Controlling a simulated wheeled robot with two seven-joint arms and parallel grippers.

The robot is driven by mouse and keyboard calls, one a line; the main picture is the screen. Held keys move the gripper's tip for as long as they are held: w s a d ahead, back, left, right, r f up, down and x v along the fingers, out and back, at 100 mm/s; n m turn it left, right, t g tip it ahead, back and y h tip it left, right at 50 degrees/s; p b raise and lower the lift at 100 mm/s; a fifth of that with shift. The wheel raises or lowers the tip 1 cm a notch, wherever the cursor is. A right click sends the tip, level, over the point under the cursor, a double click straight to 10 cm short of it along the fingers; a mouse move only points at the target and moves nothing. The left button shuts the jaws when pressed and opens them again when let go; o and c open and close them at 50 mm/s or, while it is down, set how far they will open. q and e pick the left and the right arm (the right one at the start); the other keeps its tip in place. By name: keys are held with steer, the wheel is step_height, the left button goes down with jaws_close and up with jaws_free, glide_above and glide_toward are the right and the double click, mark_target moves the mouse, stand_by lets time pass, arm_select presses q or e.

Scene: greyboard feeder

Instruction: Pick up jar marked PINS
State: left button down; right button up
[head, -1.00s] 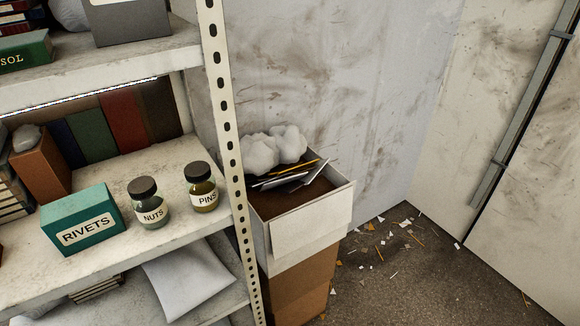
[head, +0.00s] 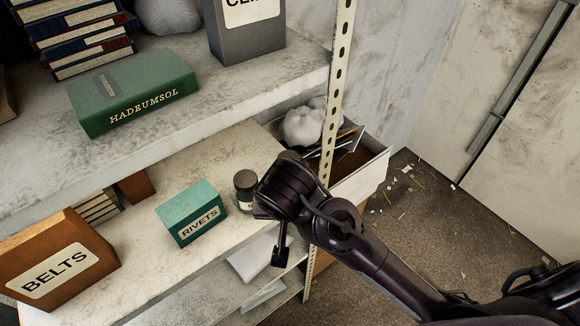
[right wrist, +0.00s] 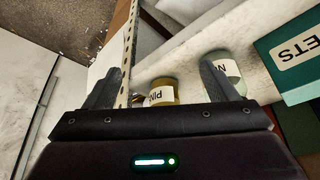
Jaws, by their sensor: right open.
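The PINS jar (right wrist: 163,92) shows in the right wrist view, its label upside down, on the shelf between the two fingers of my right gripper (right wrist: 158,72). The fingers are apart and nothing is held. I cannot tell how far the jar is from the fingertips. In the head view my right arm covers the PINS jar. The NUTS jar (head: 243,183) stands beside it, partly hidden by my arm; in the right wrist view it is partly behind the right-hand finger (right wrist: 214,82). My left gripper is not in view.
A teal RIVETS box (head: 192,214) stands left of the jars. The perforated shelf post (head: 340,72) rises close to my right arm. The upper shelf (head: 215,100) holds a green book (head: 135,90). An open drawer (head: 362,180) with papers is behind the post.

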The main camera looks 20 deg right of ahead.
steer(key=w+p, duration=0.1)
steer(key=w, duration=0.1)
steer(key=w+d+p, duration=0.1)
steer(key=w, duration=0.1)
steer(key=w+d+p, duration=0.1)
steer(key=w, duration=0.2)
steer(key=shift+w+d+r, duration=0.1)
steer(key=shift+d+r, duration=0.05)
steer(key=shift+r, duration=0.05)
steer(key=shift+w+d, duration=0.2)
steer(key=shift+w, duration=0.3)
steer(key=w+p, duration=0.1)
steer(key=w+d, duration=0.1)
steer(key=shift+w+r+p, duration=0.2)
steer(key=shift+w+p, duration=0.15)
steer(key=shift+p, duration=0.05)
steer(key=p+x, duration=0.1)
steer(key=x, duration=0.1)
steer(key=shift+w+f+p, duration=0.2)
steer(key=shift+f+p, duration=0.05)
steer(key=shift+p, duration=0.05)
steer(key=shift+w+d+f, duration=0.1)
steer(key=shift+d+f, duration=0.05)
steer(key=shift+f, duration=0.3)
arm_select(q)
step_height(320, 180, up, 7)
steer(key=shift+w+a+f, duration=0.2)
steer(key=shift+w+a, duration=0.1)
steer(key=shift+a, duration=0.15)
